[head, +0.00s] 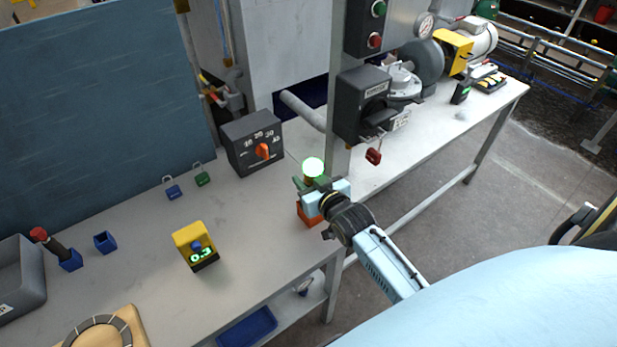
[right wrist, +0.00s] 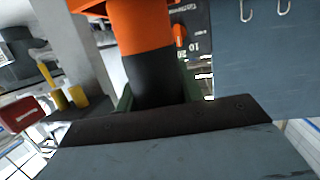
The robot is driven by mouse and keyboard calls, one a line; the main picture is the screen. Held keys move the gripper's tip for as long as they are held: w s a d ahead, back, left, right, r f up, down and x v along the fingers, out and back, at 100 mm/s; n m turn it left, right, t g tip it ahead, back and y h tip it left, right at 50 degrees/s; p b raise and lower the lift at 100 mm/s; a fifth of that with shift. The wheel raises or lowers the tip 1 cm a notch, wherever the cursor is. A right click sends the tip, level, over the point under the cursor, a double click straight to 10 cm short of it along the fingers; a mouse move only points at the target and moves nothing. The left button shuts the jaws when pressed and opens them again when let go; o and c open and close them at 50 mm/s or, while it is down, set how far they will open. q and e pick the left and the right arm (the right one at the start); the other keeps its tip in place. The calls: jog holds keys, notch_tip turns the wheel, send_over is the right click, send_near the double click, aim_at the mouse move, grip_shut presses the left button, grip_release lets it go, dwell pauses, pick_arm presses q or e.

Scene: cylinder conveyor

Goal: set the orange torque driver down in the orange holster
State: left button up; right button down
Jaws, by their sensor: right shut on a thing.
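My right gripper (head: 314,188) is shut on the orange torque driver, near the front edge of the workbench. In the right wrist view the driver's orange and black body (right wrist: 148,72) stands between the green fingers. In the head view a glowing white, green-rimmed disc (head: 313,166) shows at its top, and the gripper hides most of the rest. The orange holster (head: 308,217) is on the bench directly below the gripper and partly covered by it. I cannot tell whether the driver's lower end is inside the holster. My left gripper is not in view.
A grey post (head: 338,160) with a black switch box (head: 361,104) rises close behind the gripper. A dial box (head: 253,142) stands at the back. A yellow display unit (head: 195,246), a red-topped tool (head: 54,247) and a blue holder (head: 105,242) stand left. Bench between is clear.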

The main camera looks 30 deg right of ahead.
jog(key=c, duration=0.8)
grip_release()
